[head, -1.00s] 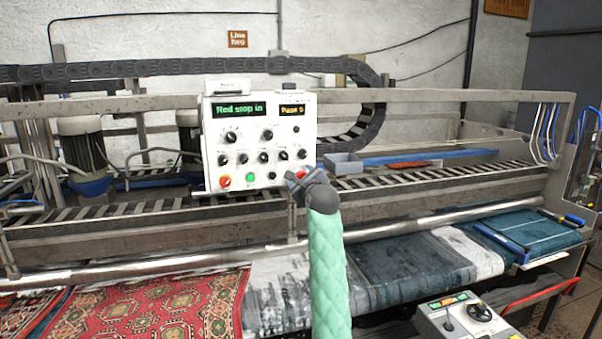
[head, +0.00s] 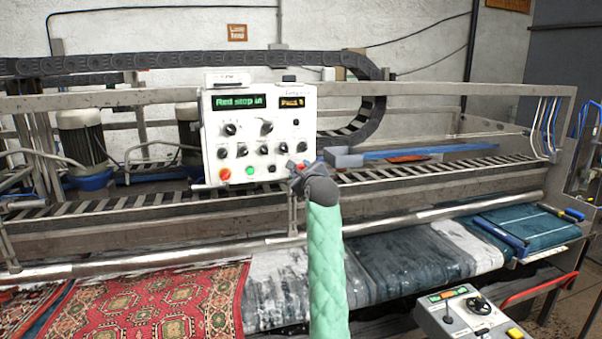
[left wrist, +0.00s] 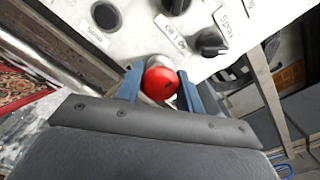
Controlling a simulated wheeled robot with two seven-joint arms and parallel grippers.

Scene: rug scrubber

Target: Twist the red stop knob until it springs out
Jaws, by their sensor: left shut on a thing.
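The red stop knob (left wrist: 160,82) is a round red mushroom head on the white control panel (head: 288,130). In the left wrist view it sits between the two blue fingers of my left gripper (left wrist: 160,88), which are shut on it from both sides. In the head view my left gripper (head: 299,170) is at the panel's lower right corner and mostly hides the knob. The green display (head: 239,101) reads "Red stop in". My right gripper is not in view.
Black knobs (left wrist: 212,42) sit close beside the red knob. Another red button (head: 225,174) and a green button (head: 250,171) are at the panel's lower left. A grey bin (head: 343,158) stands right of the panel. A metal rail (head: 400,224) runs below.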

